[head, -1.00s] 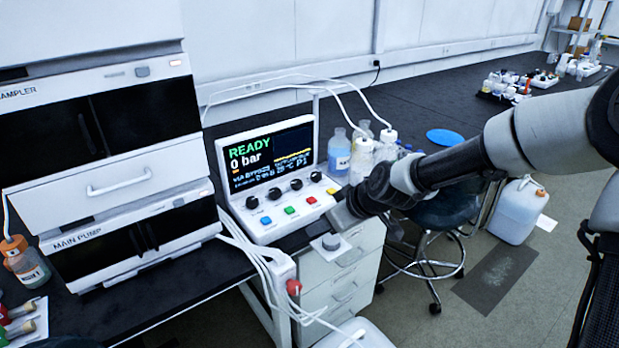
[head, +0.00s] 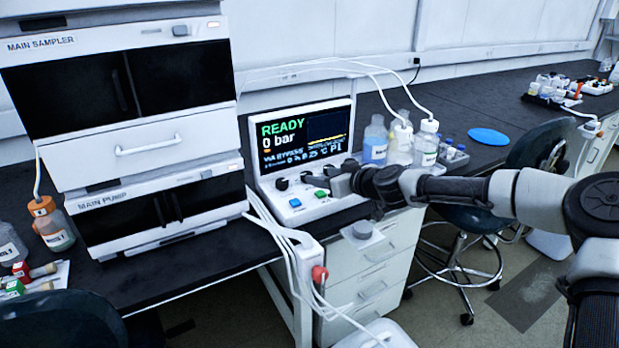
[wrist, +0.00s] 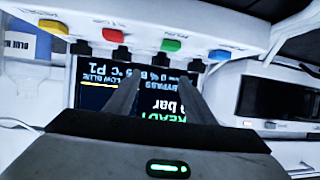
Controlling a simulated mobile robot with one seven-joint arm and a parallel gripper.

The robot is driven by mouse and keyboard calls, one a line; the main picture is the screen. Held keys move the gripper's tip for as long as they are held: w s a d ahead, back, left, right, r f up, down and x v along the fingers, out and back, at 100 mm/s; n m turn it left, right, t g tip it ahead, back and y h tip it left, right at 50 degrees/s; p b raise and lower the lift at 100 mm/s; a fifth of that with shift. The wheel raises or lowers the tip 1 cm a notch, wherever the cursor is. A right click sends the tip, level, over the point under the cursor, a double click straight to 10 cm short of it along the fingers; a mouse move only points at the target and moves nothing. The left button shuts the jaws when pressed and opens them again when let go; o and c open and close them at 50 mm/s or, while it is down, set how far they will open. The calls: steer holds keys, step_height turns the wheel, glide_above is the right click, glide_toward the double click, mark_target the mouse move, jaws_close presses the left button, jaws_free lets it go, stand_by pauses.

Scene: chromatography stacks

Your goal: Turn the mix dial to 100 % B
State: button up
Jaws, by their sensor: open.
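The white control console (head: 262,212) stands on the black bench, its screen (head: 303,140) reading READY and 0 bar. A row of black dials lies below the screen; two dials (head: 282,183) show at the left in the head view, and my gripper (head: 338,180) hides those to the right. In the wrist view the console is upside down, and my gripper (wrist: 154,68) is open and empty, its two fingers pointing at the dial row. One dial (wrist: 160,62) appears between the fingertips; contact cannot be told. The dial labels are unreadable, so I cannot tell which is the mix dial.
Coloured buttons, including a green one (head: 321,194) and a blue one (head: 295,203), line the console's front edge. Bottles (head: 400,145) with tubes stand right of it. The main pump stack (head: 160,208) is on its left.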

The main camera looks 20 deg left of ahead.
mark_target(306, 174)
steer(key=x, duration=0.8)
steer(key=shift+d+b, duration=0.1)
steer(key=shift+b, duration=0.25)
steer(key=shift+c, duration=0.4)
steer(key=c, duration=1)
